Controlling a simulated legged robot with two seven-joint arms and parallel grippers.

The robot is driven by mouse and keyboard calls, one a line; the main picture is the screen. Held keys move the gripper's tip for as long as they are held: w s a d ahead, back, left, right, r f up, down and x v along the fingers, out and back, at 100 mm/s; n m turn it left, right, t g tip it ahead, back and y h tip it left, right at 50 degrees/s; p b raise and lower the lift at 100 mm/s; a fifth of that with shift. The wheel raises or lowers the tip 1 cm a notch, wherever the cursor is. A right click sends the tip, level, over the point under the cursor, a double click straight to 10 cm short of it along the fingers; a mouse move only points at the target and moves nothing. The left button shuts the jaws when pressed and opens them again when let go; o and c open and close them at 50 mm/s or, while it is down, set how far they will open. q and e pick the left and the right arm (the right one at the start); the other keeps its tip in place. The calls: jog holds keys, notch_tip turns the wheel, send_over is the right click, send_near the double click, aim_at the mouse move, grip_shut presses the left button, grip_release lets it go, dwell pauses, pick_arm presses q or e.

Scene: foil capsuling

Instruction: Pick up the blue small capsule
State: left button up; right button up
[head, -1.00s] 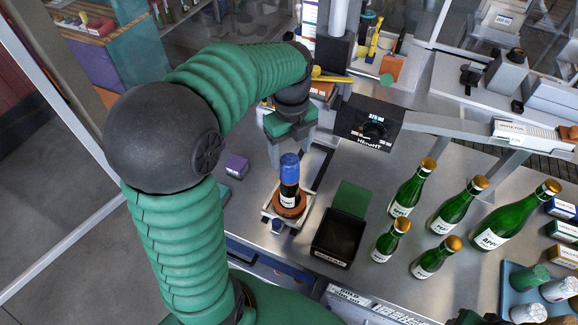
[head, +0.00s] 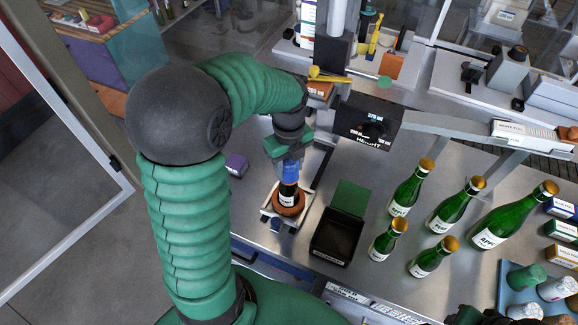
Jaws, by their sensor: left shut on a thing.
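The blue small capsule (head: 290,173) sits over the neck of a dark bottle (head: 287,194), which stands upright on a round brown rest (head: 289,207). My left gripper (head: 291,169) comes down from above and is shut on the capsule. The gripper hides the capsule's upper part. The capsule still meets the bottle, with no gap that I can see. A dark and green shape at the bottom right edge seems to be part of my right arm; its fingers cannot be made out.
A black open bin (head: 335,238) with a green back stands right of the bottle. Several green bottles with gold tops (head: 453,207) stand further right. A height gauge (head: 368,124) hangs behind. A purple box (head: 236,165) lies to the left.

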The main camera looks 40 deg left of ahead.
aim_at(288, 160)
pick_arm(q)
jog(key=shift+s, duration=0.1)
notch_tip(288, 160, up, 10)
jog(key=shift+r+b, duration=0.1)
jog(key=shift+b, duration=0.45)
jog(key=shift+a, duration=0.1)
